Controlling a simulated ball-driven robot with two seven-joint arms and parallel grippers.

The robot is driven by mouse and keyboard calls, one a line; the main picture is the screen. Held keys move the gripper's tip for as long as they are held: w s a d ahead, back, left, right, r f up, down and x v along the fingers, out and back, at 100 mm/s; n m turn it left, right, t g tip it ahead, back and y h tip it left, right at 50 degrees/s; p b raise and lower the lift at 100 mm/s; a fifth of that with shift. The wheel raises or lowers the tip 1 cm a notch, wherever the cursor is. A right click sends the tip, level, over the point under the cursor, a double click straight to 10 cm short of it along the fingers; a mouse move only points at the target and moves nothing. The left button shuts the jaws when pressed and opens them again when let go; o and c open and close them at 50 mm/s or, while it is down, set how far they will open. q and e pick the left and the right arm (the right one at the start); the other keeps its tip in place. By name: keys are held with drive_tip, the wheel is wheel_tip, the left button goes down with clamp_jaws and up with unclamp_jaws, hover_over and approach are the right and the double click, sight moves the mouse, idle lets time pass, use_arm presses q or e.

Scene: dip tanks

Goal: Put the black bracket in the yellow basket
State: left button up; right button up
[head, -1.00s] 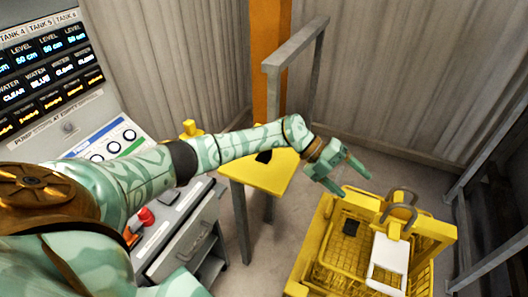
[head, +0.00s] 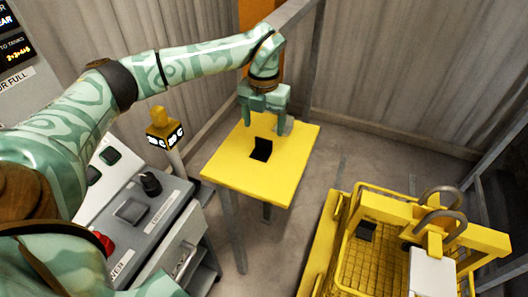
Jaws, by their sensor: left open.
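A black bracket (head: 261,149), an L-shaped piece with one side standing up, sits on the yellow table (head: 235,177). My left gripper (head: 263,120) is open and empty, pointing down over the far side of this table, just behind the bracket in the picture. It does not appear to touch it. The yellow basket (head: 344,272) stands at the lower right, with wire mesh inside. A small dark piece (head: 366,230) lies inside it; I cannot tell its exact shape. My right gripper is out of view.
The basket has grey curved hooks (head: 440,200) and a white plate (head: 432,275) on its right side. A grey control console (head: 150,215) with knobs stands at left, with a yellow-topped post (head: 165,130) behind it. A grey frame rises behind the table. Floor shows between table and basket.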

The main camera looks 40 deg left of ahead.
sight(264, 139)
use_arm(q)
wheel_tip(264, 139, down, 6)
drive_tip(key=b, duration=0.3)
drive_tip(key=shift+f, duration=0.55)
drive_tip(key=shift+r, duration=0.2)
drive_tip(key=c, duration=1.3)
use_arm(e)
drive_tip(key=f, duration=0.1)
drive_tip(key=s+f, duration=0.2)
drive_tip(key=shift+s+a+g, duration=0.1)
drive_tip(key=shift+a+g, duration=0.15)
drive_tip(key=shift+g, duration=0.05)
